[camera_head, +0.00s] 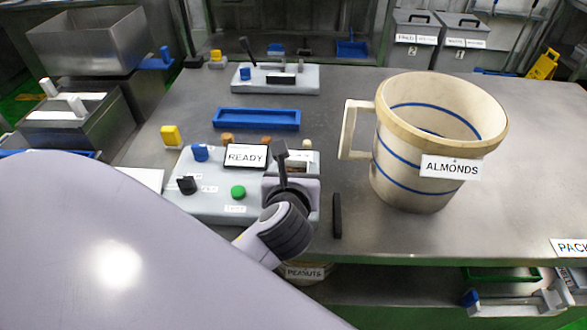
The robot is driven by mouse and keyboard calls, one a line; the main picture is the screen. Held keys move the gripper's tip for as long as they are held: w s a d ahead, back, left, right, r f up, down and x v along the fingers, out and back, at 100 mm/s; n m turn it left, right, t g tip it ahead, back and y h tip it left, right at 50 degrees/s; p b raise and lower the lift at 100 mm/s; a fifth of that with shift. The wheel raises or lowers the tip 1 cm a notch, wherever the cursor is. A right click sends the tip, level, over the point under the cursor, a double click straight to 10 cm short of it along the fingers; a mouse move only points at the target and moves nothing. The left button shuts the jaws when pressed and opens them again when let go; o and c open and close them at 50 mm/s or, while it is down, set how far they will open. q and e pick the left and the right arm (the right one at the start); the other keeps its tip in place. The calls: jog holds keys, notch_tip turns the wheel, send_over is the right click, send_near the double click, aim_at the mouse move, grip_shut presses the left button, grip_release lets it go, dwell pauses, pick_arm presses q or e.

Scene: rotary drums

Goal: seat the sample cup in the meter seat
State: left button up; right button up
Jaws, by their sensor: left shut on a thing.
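The meter (206,200) is a pale console on the steel table, with a screen reading READY (246,156), a green button and blue and black knobs. My left gripper (281,158) is over its right end, dark fingers pointing away from me. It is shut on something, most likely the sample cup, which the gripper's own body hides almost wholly. The meter seat cannot be made out behind the gripper, so I cannot tell whether cup and seat touch. My right gripper is not in view.
A large cream jug labelled ALMONDS (405,175) stands right of the meter. A black bar (337,216) lies between them. A blue tray (257,119) and another pale console (306,78) are behind. A PEANUTS container (304,272) is below the table edge.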

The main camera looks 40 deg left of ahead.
pick_arm(q)
jog(key=shift+f, duration=0.2)
jog(key=o, duration=1.4)
jog(key=shift+o, duration=0.2)
